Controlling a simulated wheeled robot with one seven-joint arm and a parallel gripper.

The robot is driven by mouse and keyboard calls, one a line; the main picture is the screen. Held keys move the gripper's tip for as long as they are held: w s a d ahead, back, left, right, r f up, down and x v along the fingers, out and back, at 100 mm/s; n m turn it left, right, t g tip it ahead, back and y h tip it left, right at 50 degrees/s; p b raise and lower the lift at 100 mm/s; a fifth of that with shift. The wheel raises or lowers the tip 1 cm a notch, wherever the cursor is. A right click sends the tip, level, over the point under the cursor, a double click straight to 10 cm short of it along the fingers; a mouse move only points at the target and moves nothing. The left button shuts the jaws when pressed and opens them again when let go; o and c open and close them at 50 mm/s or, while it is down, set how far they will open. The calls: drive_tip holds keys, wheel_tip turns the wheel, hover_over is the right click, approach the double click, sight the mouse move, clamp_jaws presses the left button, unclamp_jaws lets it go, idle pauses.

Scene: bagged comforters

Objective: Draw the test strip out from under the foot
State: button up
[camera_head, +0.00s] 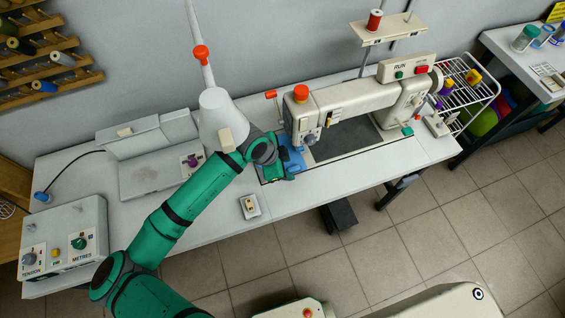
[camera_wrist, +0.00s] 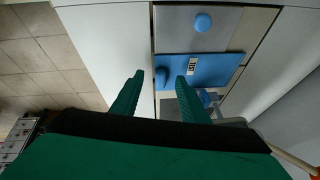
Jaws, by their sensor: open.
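The sewing machine (camera_head: 350,100) stands on the white table, its head at the left end. A flat blue piece (camera_head: 292,158) lies below that head, partly hidden by my gripper (camera_head: 284,173). The foot is not clearly visible.
A small switch box (camera_head: 250,206) sits at the table's front edge. A control box (camera_head: 63,240) stands at the left, and a wire rack (camera_head: 468,85) at the right. The table front right of my gripper is clear.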

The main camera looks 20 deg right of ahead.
drive_tip(key=shift+x, duration=1)
clamp_jaws()
